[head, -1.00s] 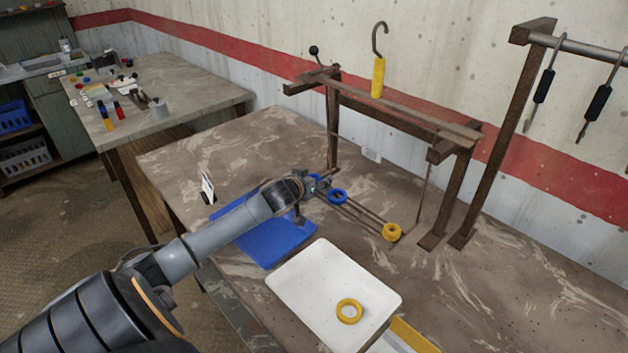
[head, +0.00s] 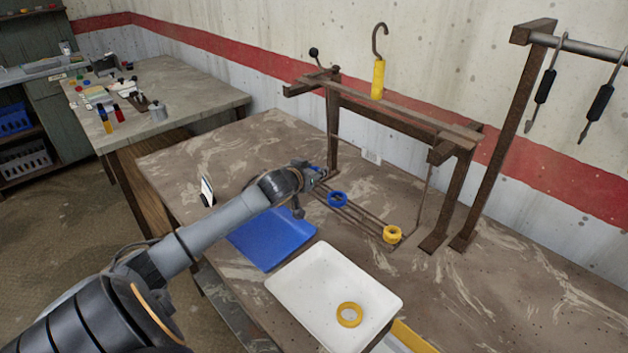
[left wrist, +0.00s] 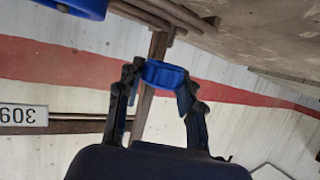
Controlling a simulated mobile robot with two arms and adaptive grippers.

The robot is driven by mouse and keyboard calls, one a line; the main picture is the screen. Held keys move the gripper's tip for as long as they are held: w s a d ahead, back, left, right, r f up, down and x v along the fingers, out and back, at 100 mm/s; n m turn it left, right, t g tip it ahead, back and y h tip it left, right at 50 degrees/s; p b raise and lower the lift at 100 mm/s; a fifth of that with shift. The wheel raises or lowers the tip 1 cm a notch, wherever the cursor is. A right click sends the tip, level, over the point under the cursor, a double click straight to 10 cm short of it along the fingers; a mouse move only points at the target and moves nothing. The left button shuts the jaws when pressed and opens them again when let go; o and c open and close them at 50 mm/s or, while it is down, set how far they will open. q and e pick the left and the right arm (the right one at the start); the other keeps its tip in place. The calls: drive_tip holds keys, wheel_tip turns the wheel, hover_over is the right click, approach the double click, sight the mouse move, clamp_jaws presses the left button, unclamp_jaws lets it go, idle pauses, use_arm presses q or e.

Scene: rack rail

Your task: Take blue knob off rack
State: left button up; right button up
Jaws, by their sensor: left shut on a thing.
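My left gripper (head: 314,174) is at the far end of the rack's rods, near the post. In the left wrist view the left gripper (left wrist: 160,78) is shut on a small blue knob (left wrist: 165,73), with one finger on each side. Only a speck of this knob shows in the head view. The rack's thin rods (head: 362,217) carry a blue ring (head: 337,199) in the middle and a yellow ring (head: 392,233) at the near end. In the left wrist view the held knob appears apart from the rods (left wrist: 165,12). My right gripper is out of view.
A blue tray (head: 270,240) lies below my left arm. A white tray (head: 300,285) holds a yellow ring (head: 349,314). A brown frame (head: 400,118) stands behind the rods, with a yellow-handled hook (head: 378,78) above.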

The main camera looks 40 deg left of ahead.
use_arm(q)
drive_tip(key=r+v, duration=0.1)
drive_tip(key=v, duration=0.7)
drive_tip(key=w+a+r+b+v, duration=0.1)
drive_tip(key=r+v, duration=0.1)
drive_tip(key=v, duration=0.6)
drive_tip(key=shift+s+d+r, duration=0.15)
drive_tip(key=shift+s+r, duration=0.05)
drive_tip(key=shift+r, duration=0.2)
